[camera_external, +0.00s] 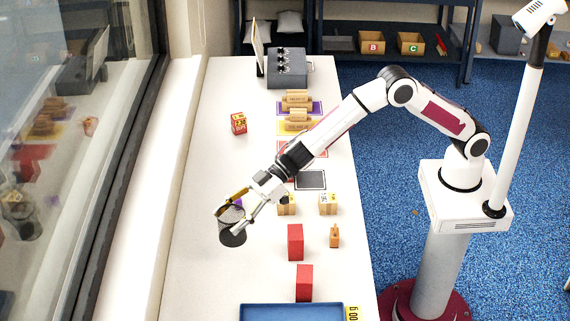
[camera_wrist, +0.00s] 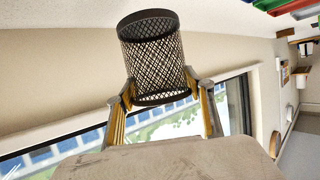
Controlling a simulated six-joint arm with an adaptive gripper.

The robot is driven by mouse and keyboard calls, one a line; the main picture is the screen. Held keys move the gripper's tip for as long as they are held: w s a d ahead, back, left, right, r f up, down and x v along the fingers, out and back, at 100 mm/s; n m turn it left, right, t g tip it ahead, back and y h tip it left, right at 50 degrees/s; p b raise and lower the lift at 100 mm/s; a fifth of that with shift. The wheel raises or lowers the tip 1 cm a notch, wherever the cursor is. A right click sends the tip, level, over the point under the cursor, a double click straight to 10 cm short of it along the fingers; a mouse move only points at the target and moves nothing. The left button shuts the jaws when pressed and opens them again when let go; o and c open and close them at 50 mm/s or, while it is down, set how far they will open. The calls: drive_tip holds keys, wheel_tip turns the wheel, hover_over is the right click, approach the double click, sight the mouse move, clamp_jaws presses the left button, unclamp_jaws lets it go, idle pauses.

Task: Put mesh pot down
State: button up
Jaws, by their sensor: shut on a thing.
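The mesh pot (camera_external: 232,228) is a dark, round wire-mesh cup near the window side of the white table (camera_external: 200,265). My gripper (camera_external: 233,217) has its fingers on either side of the pot and is shut on it. In the wrist view the pot (camera_wrist: 156,65) sits between the two yellowish fingers of my gripper (camera_wrist: 160,94), and its mesh wall shows clearly. Whether the pot touches the table or is a little above it, I cannot tell.
Small patterned boxes (camera_external: 328,204), two red blocks (camera_external: 295,242) and a small orange item (camera_external: 334,236) stand to the right. A blue tray (camera_external: 292,307) lies at the front. A red-yellow box (camera_external: 238,123) stands further back. The table's left front is clear.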

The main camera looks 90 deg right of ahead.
sight(222, 238)
drive_tip(key=shift+f, duration=2.35)
drive_tip(key=shift+f, duration=1.85)
drive_tip(key=shift+f, duration=0.15)
drive_tip(key=o, duration=1.1)
drive_tip(key=shift+o, duration=0.2)
drive_tip(key=shift+s+d+r, duration=0.1)
drive_tip(key=shift+r, duration=0.1)
drive_tip(key=v, duration=1.1)
drive_tip(key=shift+s+d, duration=0.3)
